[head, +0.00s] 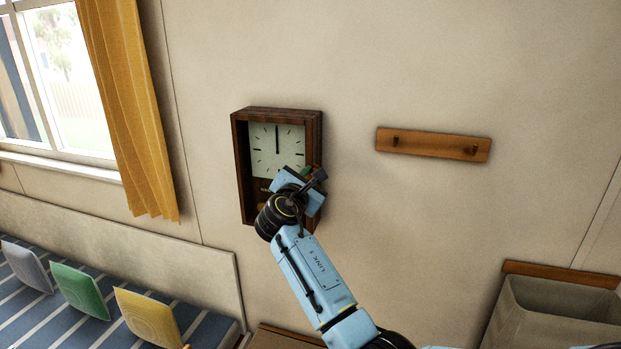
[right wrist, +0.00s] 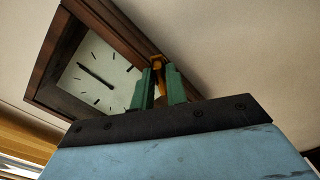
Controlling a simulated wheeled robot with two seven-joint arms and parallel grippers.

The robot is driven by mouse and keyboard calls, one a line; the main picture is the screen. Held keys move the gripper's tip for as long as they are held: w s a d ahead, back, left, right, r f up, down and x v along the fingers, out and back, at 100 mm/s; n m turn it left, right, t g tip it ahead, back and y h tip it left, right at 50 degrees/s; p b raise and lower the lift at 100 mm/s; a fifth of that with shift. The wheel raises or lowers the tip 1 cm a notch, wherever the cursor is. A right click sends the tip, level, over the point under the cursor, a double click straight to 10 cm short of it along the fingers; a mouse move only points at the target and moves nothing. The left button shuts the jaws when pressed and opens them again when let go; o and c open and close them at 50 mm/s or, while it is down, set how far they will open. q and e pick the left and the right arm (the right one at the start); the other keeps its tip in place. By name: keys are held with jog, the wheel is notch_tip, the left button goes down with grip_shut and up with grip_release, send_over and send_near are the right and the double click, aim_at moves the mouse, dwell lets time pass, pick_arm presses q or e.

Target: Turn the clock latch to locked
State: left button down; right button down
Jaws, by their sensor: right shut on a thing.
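The clock (head: 276,142) hangs on the wall in the head view, a dark wooden case with a pale square dial and dark hands. It also shows tilted in the right wrist view (right wrist: 98,72). My right gripper (head: 314,174) is at the lower right side of the clock. In the right wrist view its green fingers (right wrist: 160,88) are shut on the brass-coloured clock latch (right wrist: 157,65) at the case's edge. The latch is hidden behind my gripper in the head view, and I cannot tell which way it is turned. My left gripper is not in view.
A wooden peg rail (head: 433,145) is on the wall right of the clock. A yellow curtain (head: 128,105) and window are at the left. A bench with several cushions (head: 80,289) is below left, and a bin (head: 550,318) is at the lower right.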

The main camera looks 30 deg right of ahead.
jog(key=m+b, duration=0.1)
jog(key=m, duration=0.2)
jog(key=m+b, duration=0.1)
jog(key=m, duration=0.2)
jog(key=shift+w+a+m+b, duration=0.1)
jog(key=shift+a+m+b, duration=0.05)
jog(key=shift+m+b, duration=0.15)
jog(key=m+b, duration=0.3)
jog(key=m, duration=0.2)
jog(key=shift+r, duration=0.2)
jog(key=shift+m, duration=0.4)
jog(key=c, duration=1.5)
grip_release()
jog(key=shift+r, duration=0.1)
jog(key=b+v, duration=0.1)
jog(key=v, duration=1.2)
jog(key=shift+a, duration=0.1)
